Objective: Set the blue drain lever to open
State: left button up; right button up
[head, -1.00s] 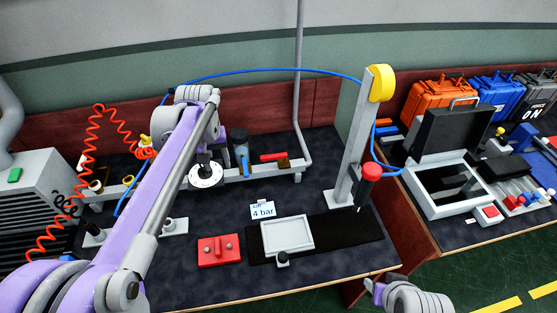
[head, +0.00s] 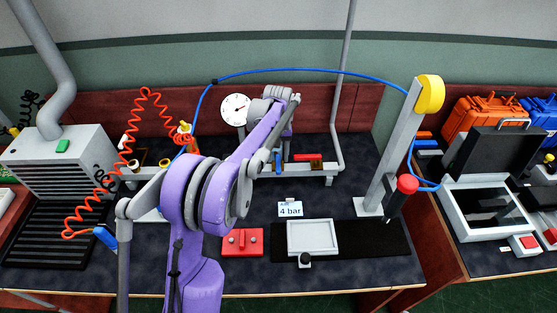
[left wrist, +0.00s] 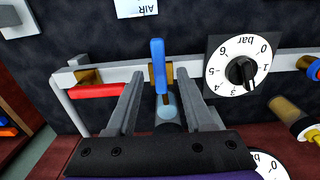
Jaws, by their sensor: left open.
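The blue lever (left wrist: 158,62) sits on a brass valve body on the grey rail in the left wrist view. It points away from my gripper, toward the top of the picture. My left gripper (left wrist: 160,90) is open, with one finger on each side of the lever's near end; I cannot tell whether either touches it. In the head view only a small blue part (head: 278,163) of the lever shows beside my left arm. The left fingertips are hidden there behind my wrist. My right gripper is not in view.
A red lever (left wrist: 97,91) lies close beside my left gripper on the same rail. A dial marked in bar (left wrist: 242,68) stands on the other side. A pipe (head: 338,130), a post with a yellow top (head: 429,94) and a coiled red hose (head: 120,150) are around the bench.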

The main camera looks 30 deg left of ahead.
aim_at(278, 165)
pick_arm(q)
jog(key=shift+f, duration=1.15)
grip_shut()
dwell(0.6)
